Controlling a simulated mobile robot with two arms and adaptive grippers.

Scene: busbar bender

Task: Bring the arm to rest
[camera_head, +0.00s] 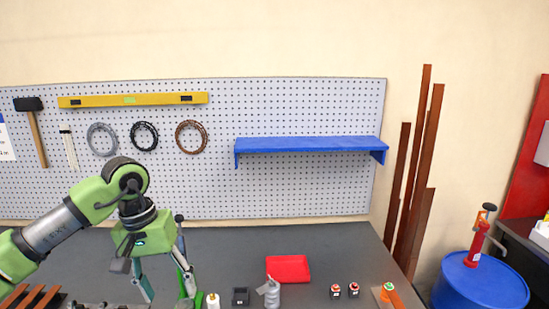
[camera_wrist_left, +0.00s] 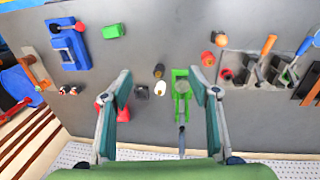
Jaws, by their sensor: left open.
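My left arm comes in from the left in the head view. Its green gripper (camera_head: 167,285) hangs over the left part of the grey bench, fingers pointing down. In the left wrist view the two fingers of the gripper (camera_wrist_left: 160,85) are spread apart with nothing held between them. A green tool with a lever (camera_wrist_left: 182,90) lies below, close to one finger; it also shows partly behind the gripper in the head view (camera_head: 186,297). I cannot tell the exact gap between finger and tool. My right gripper is in neither view.
The bench (camera_head: 225,250) holds a red tray (camera_head: 288,268), a grey bottle (camera_head: 271,293), a black box (camera_head: 240,296) and small red-topped parts. A pegboard (camera_head: 300,105) with a blue shelf (camera_head: 310,145) stands behind. A blue drum (camera_head: 480,285) is at the right.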

